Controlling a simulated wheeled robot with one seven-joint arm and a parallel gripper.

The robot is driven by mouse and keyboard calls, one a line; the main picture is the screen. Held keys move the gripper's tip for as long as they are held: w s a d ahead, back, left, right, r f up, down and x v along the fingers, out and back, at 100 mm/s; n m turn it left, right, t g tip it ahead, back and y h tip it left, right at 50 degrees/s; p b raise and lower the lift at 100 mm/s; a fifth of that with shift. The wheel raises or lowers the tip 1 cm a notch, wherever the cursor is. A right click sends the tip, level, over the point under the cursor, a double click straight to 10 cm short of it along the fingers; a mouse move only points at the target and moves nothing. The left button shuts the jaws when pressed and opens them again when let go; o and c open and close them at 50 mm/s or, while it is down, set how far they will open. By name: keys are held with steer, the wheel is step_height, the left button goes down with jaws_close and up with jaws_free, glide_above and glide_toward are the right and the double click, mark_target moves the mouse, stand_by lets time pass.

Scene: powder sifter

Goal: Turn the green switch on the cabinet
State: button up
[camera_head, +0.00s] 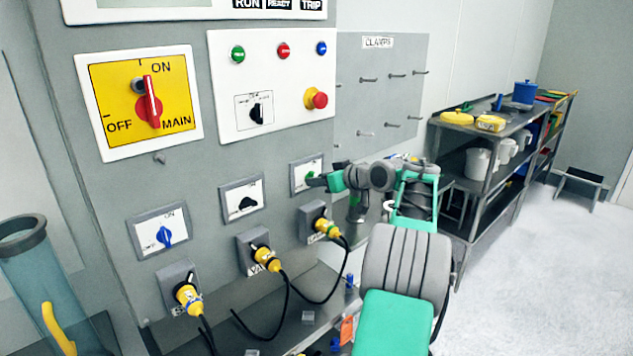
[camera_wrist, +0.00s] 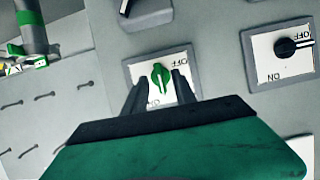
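The green switch (camera_wrist: 161,77) sits on a white plate with a grey frame on the cabinet. In the head view it is the rightmost of three small rotary switches, and the green knob (camera_head: 311,175) is partly hidden by my gripper. My gripper (camera_head: 318,181) is right at the switch plate. In the wrist view the two dark fingers of my gripper (camera_wrist: 160,88) are apart, one on each side of the green knob. I cannot tell whether they touch it. An OFF label shows beside the knob, upside down in the wrist view.
A black switch (camera_head: 247,203) and a blue switch (camera_head: 165,237) are to the left on the cabinet. Yellow plugs (camera_head: 325,227) with black cables stick out below. A panel with clamp hooks (camera_head: 392,77) is to the right. Shelves (camera_head: 487,150) stand farther right.

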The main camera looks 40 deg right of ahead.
steer(key=b+v, duration=0.1)
steer(key=v, duration=0.5)
steer(key=shift+s+r+b, duration=0.2)
steer(key=shift+s+b, duration=0.1)
